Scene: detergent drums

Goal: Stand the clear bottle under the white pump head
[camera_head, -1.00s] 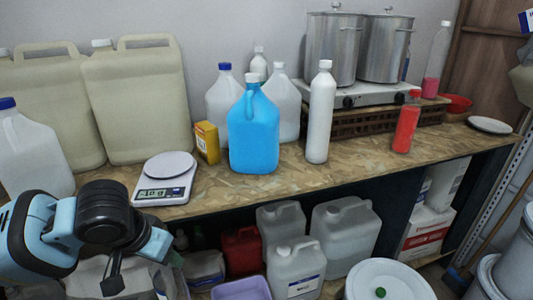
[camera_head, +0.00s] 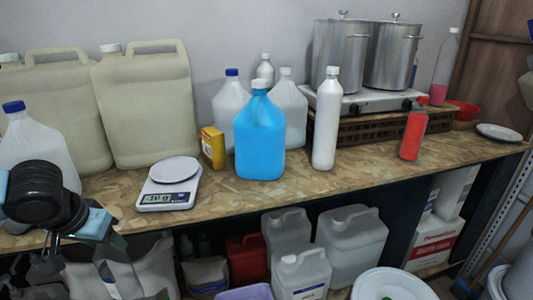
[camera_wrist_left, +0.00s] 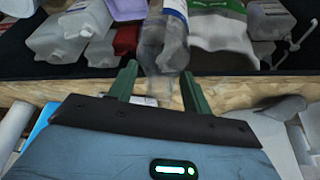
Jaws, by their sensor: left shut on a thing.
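My left gripper (camera_head: 105,235) is at the lower left of the head view, in front of the workbench's front edge. In the left wrist view its two green fingers (camera_wrist_left: 158,88) are shut on a clear bottle (camera_wrist_left: 166,42) with a blue-and-white label. The bottle's end between the fingers is blurred. In the head view I cannot make out the bottle clearly against the lower-shelf items. I cannot pick out a white pump head for certain in either view. My right gripper is not in view.
The workbench (camera_head: 330,184) holds a digital scale (camera_head: 168,185), a blue jug (camera_head: 259,138), a white bottle (camera_head: 326,118), a red bottle (camera_head: 413,133) and large beige canisters (camera_head: 150,105). Bare board lies in front of the blue jug.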

